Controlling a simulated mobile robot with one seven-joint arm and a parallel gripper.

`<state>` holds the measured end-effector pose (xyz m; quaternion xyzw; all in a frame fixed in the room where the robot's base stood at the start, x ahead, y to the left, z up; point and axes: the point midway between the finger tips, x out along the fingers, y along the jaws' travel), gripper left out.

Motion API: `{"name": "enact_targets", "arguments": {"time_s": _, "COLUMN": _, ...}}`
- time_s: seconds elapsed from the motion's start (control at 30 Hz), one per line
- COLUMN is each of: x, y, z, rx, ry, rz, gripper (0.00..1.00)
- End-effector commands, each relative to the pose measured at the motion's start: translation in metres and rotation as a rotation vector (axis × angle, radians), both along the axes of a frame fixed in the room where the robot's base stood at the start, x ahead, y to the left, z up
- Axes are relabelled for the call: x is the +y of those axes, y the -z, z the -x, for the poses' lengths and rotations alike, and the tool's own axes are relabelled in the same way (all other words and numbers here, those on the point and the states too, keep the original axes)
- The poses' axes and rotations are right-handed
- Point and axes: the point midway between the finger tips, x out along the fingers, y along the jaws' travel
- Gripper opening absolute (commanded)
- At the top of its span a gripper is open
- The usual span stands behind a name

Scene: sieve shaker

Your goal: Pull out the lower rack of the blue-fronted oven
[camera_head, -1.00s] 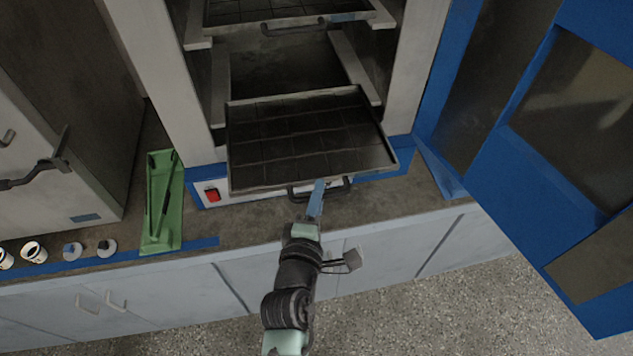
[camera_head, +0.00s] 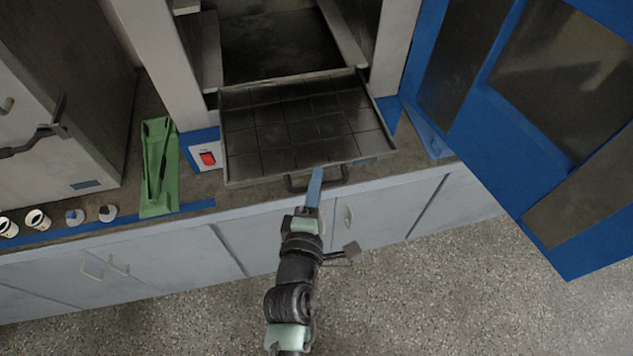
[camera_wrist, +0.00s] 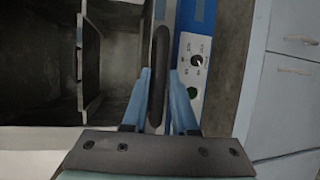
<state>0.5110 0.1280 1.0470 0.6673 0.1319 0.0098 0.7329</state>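The lower rack (camera_head: 290,135) is a dark, shallow tray with a grid-lined floor, and in the head view it sticks far out of the blue-fronted oven (camera_head: 180,75). Its dark bar handle (camera_head: 340,177) is at the front edge. My gripper (camera_head: 315,180) reaches it from below in the picture. In the wrist view the handle (camera_wrist: 159,60) runs between the two blue fingers of my gripper (camera_wrist: 160,95), with a finger close against each side. The gripper looks shut on the handle. The rack's back edge is near the oven's front opening.
The blue oven door (camera_head: 480,110) stands open at right. The counter (camera_head: 400,165) lies beneath the rack. A green tray (camera_head: 160,165), small containers (camera_head: 37,220) and another grey appliance (camera_head: 60,150) are at left. The floor (camera_head: 420,290) in front is clear.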

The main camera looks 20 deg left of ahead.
Motion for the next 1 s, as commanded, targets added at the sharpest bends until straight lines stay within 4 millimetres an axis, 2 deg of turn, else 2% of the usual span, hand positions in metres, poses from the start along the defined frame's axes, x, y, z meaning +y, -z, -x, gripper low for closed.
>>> {"name": "enact_targets", "arguments": {"time_s": 0.03, "x": 0.0, "y": 0.0, "z": 0.0, "rx": 0.0, "ry": 0.0, "rz": 0.0, "gripper": 0.38}}
{"name": "enact_targets", "arguments": {"time_s": 0.1, "x": 0.0, "y": 0.0, "z": 0.0, "rx": 0.0, "ry": 0.0, "rz": 0.0, "gripper": 0.46}}
{"name": "enact_targets", "arguments": {"time_s": 0.47, "x": -0.001, "y": -0.001, "z": 0.004, "rx": 0.0, "ry": 0.0, "rz": 0.0, "gripper": 0.46}}
{"name": "enact_targets", "arguments": {"time_s": 0.67, "x": -0.006, "y": -0.003, "z": 0.03, "rx": 0.003, "ry": 0.0, "rz": 0.001, "gripper": 0.46}}
{"name": "enact_targets", "arguments": {"time_s": 1.0, "x": -0.018, "y": -0.013, "z": 0.09, "rx": 0.003, "ry": 0.0, "rz": 0.001, "gripper": 0.46}}
